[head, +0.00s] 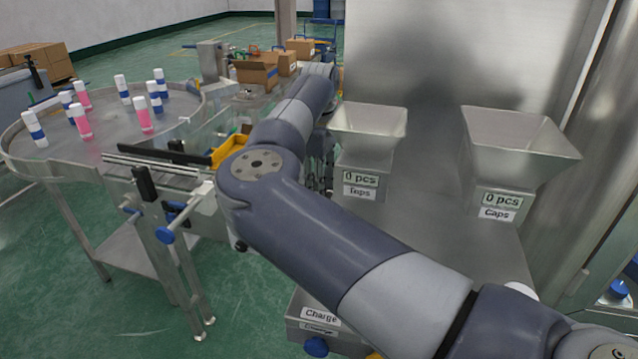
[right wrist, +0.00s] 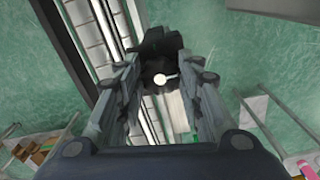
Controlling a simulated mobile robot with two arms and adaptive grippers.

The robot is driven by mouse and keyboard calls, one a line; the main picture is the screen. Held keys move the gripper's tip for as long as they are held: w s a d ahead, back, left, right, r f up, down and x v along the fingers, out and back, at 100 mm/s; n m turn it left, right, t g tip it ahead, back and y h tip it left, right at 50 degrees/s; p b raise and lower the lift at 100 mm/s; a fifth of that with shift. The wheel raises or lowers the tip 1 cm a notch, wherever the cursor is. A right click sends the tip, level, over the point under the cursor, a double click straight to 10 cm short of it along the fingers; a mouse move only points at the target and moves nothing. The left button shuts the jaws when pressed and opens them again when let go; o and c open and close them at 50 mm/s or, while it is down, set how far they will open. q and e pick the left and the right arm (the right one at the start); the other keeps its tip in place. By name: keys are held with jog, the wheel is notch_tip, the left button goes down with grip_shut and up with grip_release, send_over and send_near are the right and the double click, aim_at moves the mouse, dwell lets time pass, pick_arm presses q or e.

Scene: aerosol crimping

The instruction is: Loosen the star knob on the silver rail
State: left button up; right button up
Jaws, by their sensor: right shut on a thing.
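In the right wrist view, the dark star knob (right wrist: 160,60) with a pale round centre sits between the fingertips of my right gripper (right wrist: 160,78). The fingers close on it from both sides and hide its edges. The silver rail (right wrist: 98,45) runs lengthwise beside and under the knob. In the head view my right arm crosses the middle and hides the knob; only dark bits of the right gripper (head: 318,172) show behind the arm. My left gripper is not in view.
A round steel table (head: 70,170) with pink and blue-white cans stands at left, with guide rails (head: 150,165) and blue knobs (head: 165,235) at its near side. Two steel hoppers (head: 368,122) (head: 518,135) stand at right. A Charge box (head: 320,318) is below my arm.

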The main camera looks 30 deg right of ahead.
jog(key=n+b, duration=0.1)
jog(key=n, duration=0.3)
jog(key=shift+f+b, duration=0.1)
jog(key=shift+b, duration=0.25)
jog(key=n+b, duration=0.1)
jog(key=n, duration=0.3)
jog(key=shift+w+d, duration=0.1)
jog(key=n+b, duration=0.1)
jog(key=n, duration=0.4)
jog(key=shift+w, duration=0.1)
jog(key=shift+n+b, duration=0.55)
jog(key=shift+n, duration=1.65)
jog(key=o, duration=1.1)
jog(key=shift+w, duration=0.1)
